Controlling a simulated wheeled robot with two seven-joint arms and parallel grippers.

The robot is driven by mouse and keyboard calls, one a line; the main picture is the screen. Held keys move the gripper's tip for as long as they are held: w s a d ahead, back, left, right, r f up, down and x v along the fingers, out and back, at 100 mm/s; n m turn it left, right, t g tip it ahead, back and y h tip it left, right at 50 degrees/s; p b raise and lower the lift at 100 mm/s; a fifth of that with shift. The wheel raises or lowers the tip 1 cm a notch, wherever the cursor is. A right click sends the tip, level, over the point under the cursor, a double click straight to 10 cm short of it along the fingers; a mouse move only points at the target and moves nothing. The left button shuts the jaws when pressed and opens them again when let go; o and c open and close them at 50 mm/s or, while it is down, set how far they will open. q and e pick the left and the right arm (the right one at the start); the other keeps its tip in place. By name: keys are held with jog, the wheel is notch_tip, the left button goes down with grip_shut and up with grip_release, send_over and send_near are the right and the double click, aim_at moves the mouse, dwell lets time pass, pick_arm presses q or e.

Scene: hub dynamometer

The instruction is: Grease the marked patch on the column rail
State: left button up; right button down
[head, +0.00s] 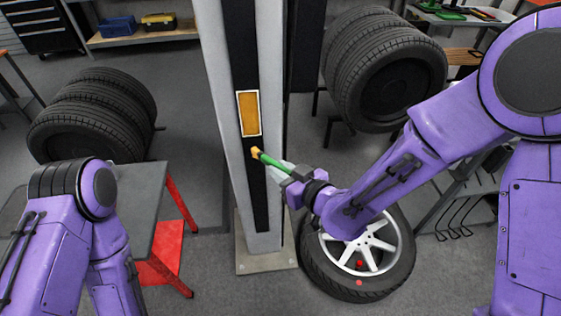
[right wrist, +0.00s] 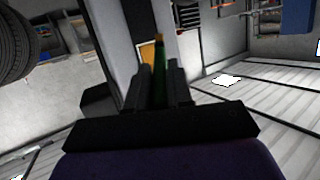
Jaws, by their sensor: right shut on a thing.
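The column rail (head: 239,60) is a dark strip on the grey upright column (head: 212,62). The marked patch (head: 249,113) is an amber rectangle with a white border on the rail; part of it shows in the right wrist view (right wrist: 147,53). My right gripper (head: 279,169) is shut on a green-handled brush (head: 268,161) with a yellow-orange tip (head: 256,152). In the head view the tip appears just below the patch; whether it touches the rail I cannot tell. My left arm shows at the lower left, but its gripper is not in view.
A wheel with a tyre (head: 394,270) lies at the column's right foot. Stacked tyres stand at left (head: 93,115) and at the back right (head: 385,68). A grey table (head: 150,190) with red legs stands left of the column.

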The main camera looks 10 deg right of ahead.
jog(key=shift+s, duration=0.1)
jog(key=s, duration=0.3)
dwell(0.4)
dwell(0.4)
